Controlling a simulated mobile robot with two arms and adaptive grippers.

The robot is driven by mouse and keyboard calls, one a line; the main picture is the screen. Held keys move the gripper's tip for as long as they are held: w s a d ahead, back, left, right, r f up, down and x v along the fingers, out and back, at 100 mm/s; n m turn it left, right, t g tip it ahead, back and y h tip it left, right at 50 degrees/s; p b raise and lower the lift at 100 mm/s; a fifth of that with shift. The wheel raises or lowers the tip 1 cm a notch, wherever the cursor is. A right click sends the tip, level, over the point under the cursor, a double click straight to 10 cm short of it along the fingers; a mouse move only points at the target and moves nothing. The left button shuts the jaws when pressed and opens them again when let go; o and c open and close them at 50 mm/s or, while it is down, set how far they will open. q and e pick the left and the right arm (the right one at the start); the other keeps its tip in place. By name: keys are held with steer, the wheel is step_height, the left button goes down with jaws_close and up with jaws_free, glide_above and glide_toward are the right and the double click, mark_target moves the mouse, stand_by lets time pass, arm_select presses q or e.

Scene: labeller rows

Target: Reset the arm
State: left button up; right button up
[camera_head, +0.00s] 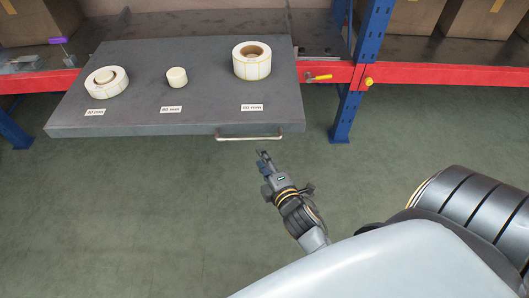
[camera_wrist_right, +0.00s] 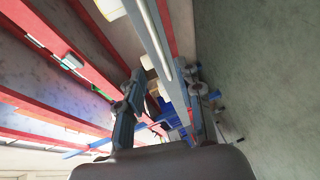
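My right arm reaches in from the lower right in the head view. Its gripper (camera_head: 263,155) is over the green floor, just in front of the handle (camera_head: 249,137) of the grey pulled-out shelf (camera_head: 210,112), and appears apart from it. In the right wrist view the two fingers of this gripper (camera_wrist_right: 163,78) stand apart with nothing held between them. My left gripper is in neither view.
On the shelf stand a wide label roll (camera_head: 107,82), a small roll (camera_head: 177,77) and a tall roll (camera_head: 252,61), each by a size label. A red beam (camera_head: 430,78) and blue post (camera_head: 354,80) flank the shelf. The floor (camera_head: 130,210) is clear.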

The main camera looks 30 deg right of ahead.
steer(key=shift+s+r, duration=0.15)
steer(key=shift+s, duration=0.4)
